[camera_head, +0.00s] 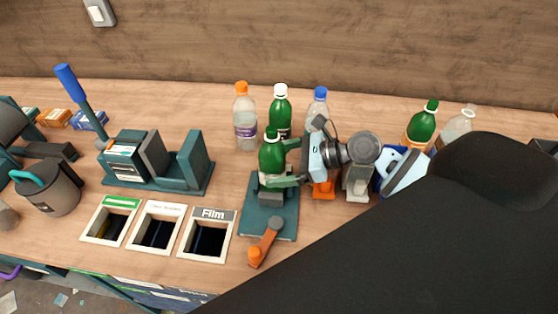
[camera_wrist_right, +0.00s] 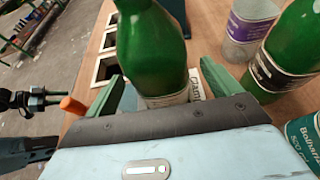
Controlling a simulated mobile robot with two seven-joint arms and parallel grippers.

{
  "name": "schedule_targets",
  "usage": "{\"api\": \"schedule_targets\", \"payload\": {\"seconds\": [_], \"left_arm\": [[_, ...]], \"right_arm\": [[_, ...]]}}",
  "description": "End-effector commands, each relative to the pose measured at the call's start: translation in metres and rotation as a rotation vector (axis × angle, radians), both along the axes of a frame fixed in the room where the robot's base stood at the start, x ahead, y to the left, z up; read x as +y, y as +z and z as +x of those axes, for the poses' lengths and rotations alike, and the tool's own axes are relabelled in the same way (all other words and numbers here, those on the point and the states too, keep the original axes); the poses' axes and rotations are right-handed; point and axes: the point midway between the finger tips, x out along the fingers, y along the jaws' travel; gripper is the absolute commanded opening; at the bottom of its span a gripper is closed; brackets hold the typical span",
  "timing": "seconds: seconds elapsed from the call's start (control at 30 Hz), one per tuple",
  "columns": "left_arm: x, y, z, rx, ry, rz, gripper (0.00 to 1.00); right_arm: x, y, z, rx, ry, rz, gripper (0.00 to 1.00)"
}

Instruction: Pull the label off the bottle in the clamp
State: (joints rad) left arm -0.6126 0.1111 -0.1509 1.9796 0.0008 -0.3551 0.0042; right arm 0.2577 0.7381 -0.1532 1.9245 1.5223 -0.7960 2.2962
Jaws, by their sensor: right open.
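A green bottle (camera_head: 271,157) with a green cap stands in the clamp (camera_head: 267,218), a dark teal base with an orange-tipped handle (camera_head: 262,246). In the right wrist view the bottle (camera_wrist_right: 152,45) shows a pale label (camera_wrist_right: 166,100) low on its body; its lower part is hidden by the gripper. My right gripper (camera_head: 288,162) is open. Its green fingers reach to either side of the bottle at label height; I cannot tell whether they touch it.
Film bin (camera_head: 226,214) and two other openings lie left of the clamp. A clear bottle (camera_head: 245,130) and another green bottle (camera_head: 281,105) stand close behind. More bottles stand right, beyond my gripper. A teal fixture (camera_head: 190,165) stands left. My right arm covers the front right.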

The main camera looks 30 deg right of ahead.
Motion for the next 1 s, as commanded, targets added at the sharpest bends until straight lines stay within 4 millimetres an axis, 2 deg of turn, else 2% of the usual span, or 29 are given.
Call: {"api": "schedule_targets", "payload": {"seconds": [0.13, 0.5, 0.57, 0.6, 0.7, 1.0], "left_arm": [[-0.0009, 0.0007, 0.0002, -0.001, -0.001, -0.002, 0.36], [-0.0001, 0.0003, -0.0003, 0.001, -0.004, 0.001, 0.36], [0.0003, 0.0002, -0.0004, 0.0, -0.005, 0.002, 0.36], [0.0004, 0.0001, -0.0005, 0.0, -0.006, 0.003, 0.36], [0.0007, 0.0001, -0.0007, 0.0, -0.006, 0.003, 0.36], [0.0011, 0.0016, 0.0007, -0.003, -0.006, 0.004, 0.36]], "right_arm": [[-0.0001, 0.0012, 0.0003, -0.002, 0.0, -0.001, 0.89], [-0.0001, 0.001, 0.0001, -0.001, 0.0, 0.0, 0.42], [0.0, 0.0009, 0.0001, -0.001, 0.0, 0.0, 0.42], [0.0, 0.0009, 0.0001, -0.001, 0.0, -0.001, 0.57], [0.0, 0.0008, 0.0, -0.001, 0.0, -0.001, 0.48], [0.0, 0.0022, 0.0, -0.001, 0.0, 0.0, 0.48]]}}
